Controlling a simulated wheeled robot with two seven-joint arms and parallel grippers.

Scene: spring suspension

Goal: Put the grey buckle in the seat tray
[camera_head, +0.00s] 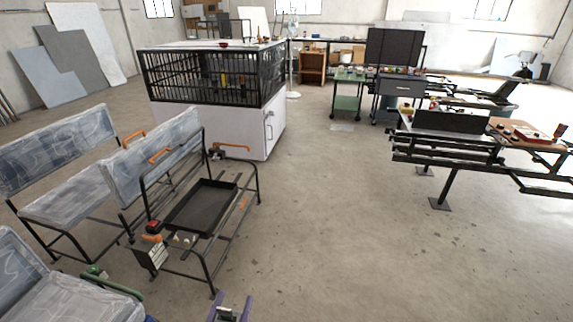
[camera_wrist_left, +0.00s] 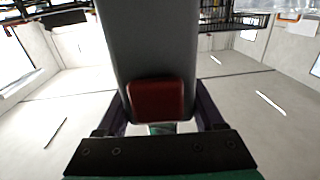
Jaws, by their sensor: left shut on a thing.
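The grey buckle (camera_wrist_left: 155,45) fills the middle of the left wrist view, a long grey body with a red button (camera_wrist_left: 158,100) at its near end. My left gripper (camera_head: 231,308) has purple fingers and shows at the bottom edge of the head view. In the left wrist view its fingers (camera_wrist_left: 165,118) are on both sides of the buckle, and it is shut on it. The seat tray (camera_head: 202,207) is a shallow black tray on a metal seat frame, up and left of my left gripper in the head view. My right gripper is not in view.
The seat frame (camera_head: 258,180) has a raised black tube at its side. A small red part (camera_head: 152,226) and a striped box (camera_head: 152,256) are at its front left corner. Worn grey seats (camera_head: 62,200) stand at the left.

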